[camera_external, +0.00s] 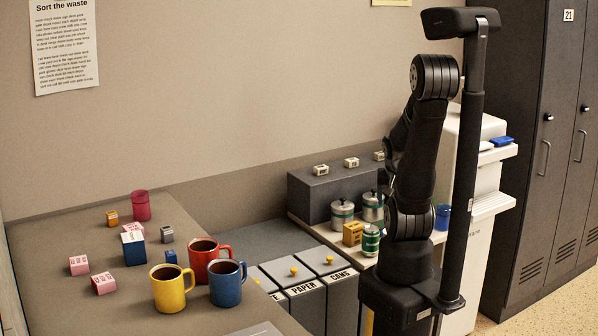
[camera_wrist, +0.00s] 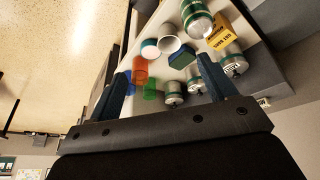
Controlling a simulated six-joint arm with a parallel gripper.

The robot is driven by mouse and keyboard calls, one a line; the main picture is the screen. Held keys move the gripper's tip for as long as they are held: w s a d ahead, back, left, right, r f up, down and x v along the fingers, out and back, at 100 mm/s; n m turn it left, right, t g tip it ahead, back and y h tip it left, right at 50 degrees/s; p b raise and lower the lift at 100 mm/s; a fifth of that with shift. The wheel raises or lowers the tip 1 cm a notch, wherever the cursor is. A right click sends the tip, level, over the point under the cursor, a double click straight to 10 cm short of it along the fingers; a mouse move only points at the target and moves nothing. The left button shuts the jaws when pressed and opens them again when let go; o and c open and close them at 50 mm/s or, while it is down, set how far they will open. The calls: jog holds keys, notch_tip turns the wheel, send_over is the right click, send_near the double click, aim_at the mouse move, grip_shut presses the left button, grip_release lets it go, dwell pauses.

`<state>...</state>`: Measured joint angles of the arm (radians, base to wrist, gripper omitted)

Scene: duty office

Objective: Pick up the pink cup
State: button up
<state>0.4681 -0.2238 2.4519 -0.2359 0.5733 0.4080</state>
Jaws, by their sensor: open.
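The pink cup (camera_external: 141,205) is a deep pink, plain cup. It stands upright at the back of the grey desk at the left in the external view. It is not recognisable in the wrist view. My gripper (camera_wrist: 164,75) is open, with its two dark blue fingers spread and nothing held between them. My arm is folded at the right in the external view, far from the pink cup. The gripper itself is not clearly visible there.
Yellow (camera_external: 168,290), red (camera_external: 203,262) and blue (camera_external: 226,284) mugs stand in front of the pink cup, with several small boxes nearby. A dark block (camera_external: 335,190), tins (camera_external: 342,214) and labelled bins (camera_external: 304,290) lie between desk and arm. In the wrist view, cups and tins sit beyond the fingers.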

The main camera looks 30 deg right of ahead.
jog(key=shift+d, duration=0.1)
jog(key=w+a+r+n, duration=0.2)
jog(key=w+r+n, duration=0.25)
jog(key=w, duration=0.85)
jog(key=w+a+r+n+y, duration=0.2)
jog(key=w+a+r+n, duration=0.2)
jog(key=w+a, duration=0.75)
jog(key=w+a+r+n+y, duration=0.2)
jog(key=w+a+r+n, duration=0.2)
jog(key=w+a, duration=0.7)
notch_tip(320, 180, up, 2)
jog(key=n+g+y, duration=0.2)
jog(key=n+y, duration=0.1)
jog(key=n, duration=0.8)
send_over(141, 204)
jog(key=w+d, duration=0.2)
jog(key=d, duration=0.6)
jog(key=shift+s+a+r+x, duration=0.1)
jog(key=shift+a+x, duration=0.15)
jog(key=shift+x, duration=2.65)
jog(key=shift+s+a+r+x, duration=0.1)
jog(key=shift+a+x, duration=0.15)
jog(key=shift+x, duration=2.65)
jog(key=shift+s+a+r+x, duration=0.1)
jog(key=shift+a+x, duration=0.15)
jog(key=shift+x, duration=2.65)
